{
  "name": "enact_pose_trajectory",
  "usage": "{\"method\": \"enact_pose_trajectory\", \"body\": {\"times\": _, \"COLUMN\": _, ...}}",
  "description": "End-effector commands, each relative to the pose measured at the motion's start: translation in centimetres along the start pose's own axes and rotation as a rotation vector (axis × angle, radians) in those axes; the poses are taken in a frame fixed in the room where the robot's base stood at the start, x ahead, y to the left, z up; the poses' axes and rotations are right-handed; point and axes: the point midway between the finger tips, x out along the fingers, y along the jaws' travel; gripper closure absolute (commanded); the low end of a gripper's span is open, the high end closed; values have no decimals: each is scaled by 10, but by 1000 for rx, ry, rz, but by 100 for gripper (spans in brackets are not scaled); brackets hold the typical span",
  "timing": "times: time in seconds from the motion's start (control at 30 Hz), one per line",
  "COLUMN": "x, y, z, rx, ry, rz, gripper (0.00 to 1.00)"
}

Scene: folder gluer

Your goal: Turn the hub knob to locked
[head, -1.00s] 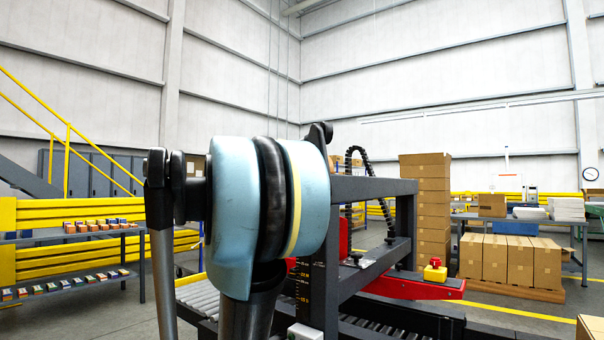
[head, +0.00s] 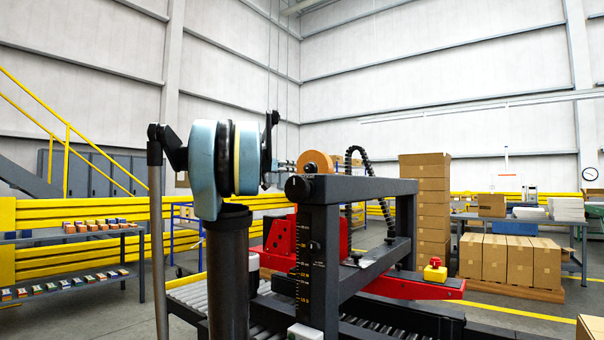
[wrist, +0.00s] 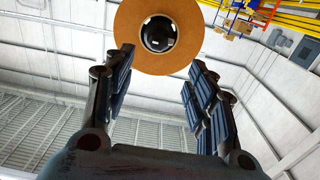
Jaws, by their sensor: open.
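The hub knob (wrist: 158,33) is a dark, shiny round piece at the centre of an orange-brown roll (wrist: 180,60) at the top of the wrist view. The same roll (head: 316,161) shows in the head view above the dark machine frame; its hub is not clear there. My gripper (wrist: 161,64) is open and empty, its two dark fingers spread either side below the knob in the wrist view. In the head view my gripper (head: 285,165) is small, just left of the roll and partly hidden by my arm. I cannot tell which way the knob is turned.
The dark machine frame (head: 365,188) with a scale on its post stands below the roll. A red machine part (head: 283,243) and roller conveyor (head: 190,292) lie beneath. A yellow-red emergency stop (head: 435,270) is at right. Stacked cartons (head: 425,205) stand behind.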

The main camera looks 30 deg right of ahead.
Motion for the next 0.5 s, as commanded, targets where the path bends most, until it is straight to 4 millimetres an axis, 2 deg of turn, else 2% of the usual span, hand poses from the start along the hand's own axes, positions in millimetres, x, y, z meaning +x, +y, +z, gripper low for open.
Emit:
{"method": "enact_pose_trajectory", "body": {"times": 0.1, "x": 22, "y": 1, "z": 0, "rx": 0, "ry": 0, "rz": 3, "gripper": 49}}
{"method": "enact_pose_trajectory", "body": {"times": 0.5, "x": 92, "y": 1, "z": 0, "rx": 0, "ry": -1, "rz": 2, "gripper": 49}}
